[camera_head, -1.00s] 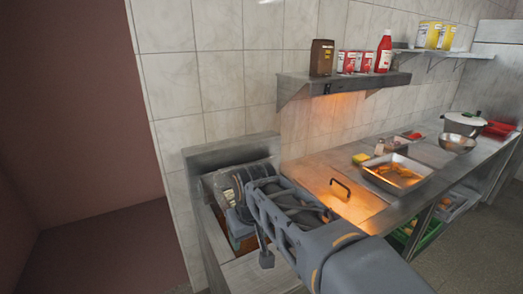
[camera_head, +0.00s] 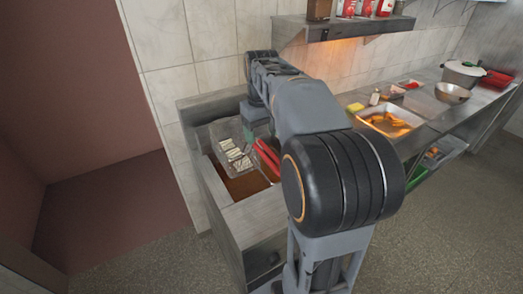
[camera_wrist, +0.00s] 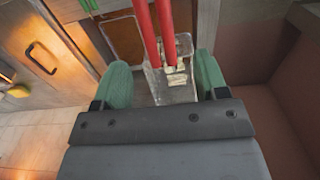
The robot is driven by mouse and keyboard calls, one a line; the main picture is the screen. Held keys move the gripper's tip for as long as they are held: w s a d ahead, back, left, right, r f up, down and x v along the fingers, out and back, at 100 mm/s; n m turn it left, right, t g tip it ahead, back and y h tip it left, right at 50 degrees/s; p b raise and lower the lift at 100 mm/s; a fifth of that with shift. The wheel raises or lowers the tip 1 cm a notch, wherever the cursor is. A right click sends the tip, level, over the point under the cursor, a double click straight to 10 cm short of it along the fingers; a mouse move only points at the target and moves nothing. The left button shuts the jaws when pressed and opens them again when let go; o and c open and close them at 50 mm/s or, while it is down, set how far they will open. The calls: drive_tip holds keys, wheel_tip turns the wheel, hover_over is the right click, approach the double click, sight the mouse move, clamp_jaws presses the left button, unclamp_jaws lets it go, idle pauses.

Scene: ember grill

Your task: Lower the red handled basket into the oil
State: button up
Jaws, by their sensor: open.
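The wire basket (camera_head: 232,146) holds pale sticks and sits at the back of the fryer, above the brown oil (camera_head: 245,186). Its red handle (camera_head: 264,158) slopes forward, partly hidden by my arm. In the wrist view the two red handle bars (camera_wrist: 153,30) run down to the clear-looking basket (camera_wrist: 174,82). My gripper (camera_wrist: 162,75) is open, with one green finger on each side of the handle and basket in that view. I cannot tell whether the handle is within reach of the fingers. In the head view my gripper (camera_head: 252,115) is partly hidden behind the basket and arm.
A steel counter (camera_head: 430,103) runs right from the fryer, with a tray of fried food (camera_head: 390,122), a yellow block (camera_head: 355,107) and a bowl (camera_head: 452,93). A shelf (camera_head: 350,29) hangs on the wall above. Open floor (camera_head: 150,240) lies at the left front.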

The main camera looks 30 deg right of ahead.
wheel_tip(320, 180, down, 8)
drive_tip(key=shift+r, duration=0.15)
idle(0.3)
drive_tip(key=shift+c, duration=0.3)
drive_tip(key=c, duration=1.2)
drive_tip(key=shift+r+p, duration=2.15)
drive_tip(key=shift+r, duration=0.35)
drive_tip(key=shift+s+b, duration=0.75)
drive_tip(key=shift+s, duration=1.65)
